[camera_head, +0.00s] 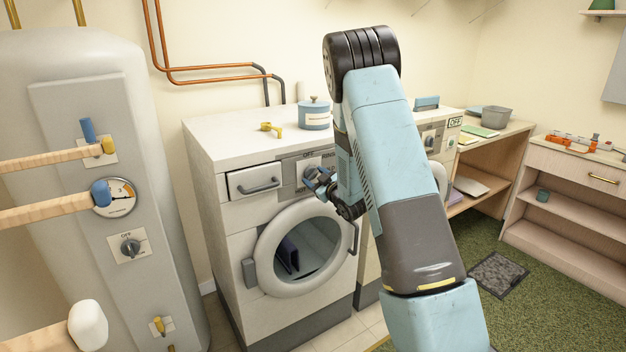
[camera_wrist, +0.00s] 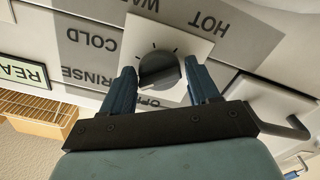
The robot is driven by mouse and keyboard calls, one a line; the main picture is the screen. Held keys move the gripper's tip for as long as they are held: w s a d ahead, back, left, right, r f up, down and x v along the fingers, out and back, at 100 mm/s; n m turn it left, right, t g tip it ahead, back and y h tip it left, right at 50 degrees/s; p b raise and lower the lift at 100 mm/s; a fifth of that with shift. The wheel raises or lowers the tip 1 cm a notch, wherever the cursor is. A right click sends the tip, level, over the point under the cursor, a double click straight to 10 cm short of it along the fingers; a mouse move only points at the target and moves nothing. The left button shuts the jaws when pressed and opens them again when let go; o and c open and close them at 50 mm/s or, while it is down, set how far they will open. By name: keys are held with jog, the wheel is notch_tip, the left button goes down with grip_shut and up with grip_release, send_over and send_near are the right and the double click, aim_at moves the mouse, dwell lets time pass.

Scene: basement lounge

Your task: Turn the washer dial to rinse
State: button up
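The white washer (camera_head: 222,158) stands mid-left in the head view, its round glass door (camera_head: 318,245) shut. Its dark dial (camera_head: 308,172) is on the grey panel at the top front, partly hidden by my gripper (camera_head: 322,182). In the wrist view the dial (camera_wrist: 160,70) lies between the two blue fingers of my gripper (camera_wrist: 159,72). The fingers are apart, one each side of the knob; I cannot tell whether they touch it. Printed labels COLD, RINSE, HOT, OFF and a partly cut-off one surround the dial. The dial's pointing direction is unclear.
A drawer (camera_head: 255,183) with a handle is left of the dial. A blue canister (camera_head: 314,115) and a yellow object (camera_head: 271,128) sit on the washer top. A second appliance (camera_head: 432,138) with its own dial stands right. A grey tank (camera_head: 75,60) with controls stands left.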

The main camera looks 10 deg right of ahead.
jog(key=c, duration=0.7)
jog(key=shift+o, duration=0.2)
jog(key=shift+f+n, duration=0.1)
jog(key=shift+n, duration=1)
jog(key=o, duration=1)
jog(key=v, duration=1.4)
jog(key=shift+o, duration=0.2)
